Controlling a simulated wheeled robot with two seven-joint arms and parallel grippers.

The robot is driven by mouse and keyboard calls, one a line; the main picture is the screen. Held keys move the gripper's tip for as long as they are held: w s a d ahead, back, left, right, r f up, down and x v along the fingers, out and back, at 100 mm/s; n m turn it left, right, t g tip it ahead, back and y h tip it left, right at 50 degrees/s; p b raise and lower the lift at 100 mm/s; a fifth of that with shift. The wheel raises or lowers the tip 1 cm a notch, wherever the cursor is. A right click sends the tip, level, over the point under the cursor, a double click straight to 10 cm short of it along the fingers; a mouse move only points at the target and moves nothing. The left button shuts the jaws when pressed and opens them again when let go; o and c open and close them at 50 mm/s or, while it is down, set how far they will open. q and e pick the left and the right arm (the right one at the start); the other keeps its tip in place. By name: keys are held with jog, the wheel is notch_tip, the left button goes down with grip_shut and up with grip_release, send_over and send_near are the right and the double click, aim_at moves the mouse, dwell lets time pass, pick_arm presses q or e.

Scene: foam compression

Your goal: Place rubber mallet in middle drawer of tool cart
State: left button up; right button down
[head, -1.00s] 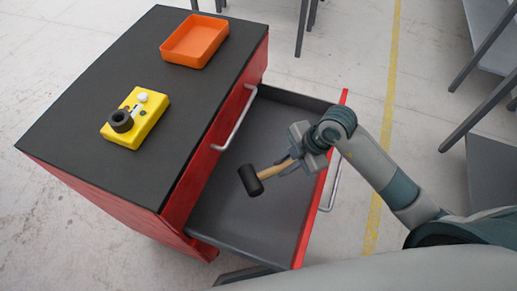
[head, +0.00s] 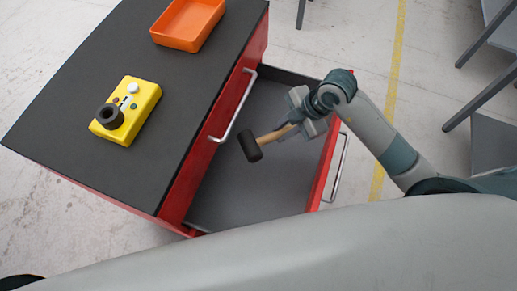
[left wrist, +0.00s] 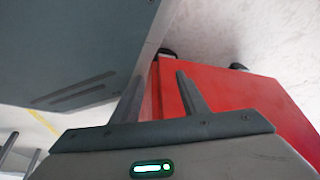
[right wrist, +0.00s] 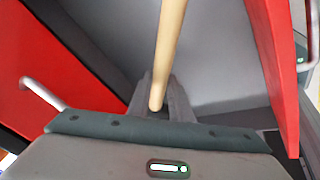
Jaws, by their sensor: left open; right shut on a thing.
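The rubber mallet (head: 251,147) has a black head and a light wooden handle. My right gripper (head: 293,124) is shut on the handle, which also shows in the right wrist view (right wrist: 169,45). The mallet is over the open drawer (head: 235,195) of the red tool cart (head: 80,85); I cannot tell its height above the drawer floor. The drawer is grey inside with a red front. My left gripper (left wrist: 158,92) is open and empty, with red cart surface beyond its fingers in the left wrist view. It is hidden in the head view.
The black cart top holds an orange tray (head: 188,25) and a yellow box (head: 126,110) with a black ring on it. The drawer's metal handle (head: 342,168) sticks out in front. Grey tables (head: 490,150) stand at the right.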

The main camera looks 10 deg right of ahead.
jog(key=shift+f, duration=0.35)
notch_tip(320, 180, down, 13)
jog(key=shift+p, duration=0.4)
jog(key=a, duration=0.1)
jog(key=w+a, duration=0.1)
jog(key=a, duration=0.1)
jog(key=shift+w+a+p, duration=0.2)
jog(key=shift+w+p, duration=0.05)
jog(key=shift+p, duration=0.15)
jog(key=shift+w+a, duration=0.1)
jog(key=shift+a, duration=0.1)
pick_arm(q)
jog(key=shift+g+y, duration=0.3)
jog(key=shift+g, duration=0.4)
jog(key=s, duration=0.1)
jog(key=s+a, duration=0.1)
jog(key=s, duration=0.1)
jog(key=s+a+f, duration=0.1)
jog(key=s, duration=0.1)
jog(key=shift+a, duration=0.25)
jog(key=shift+w, duration=0.15)
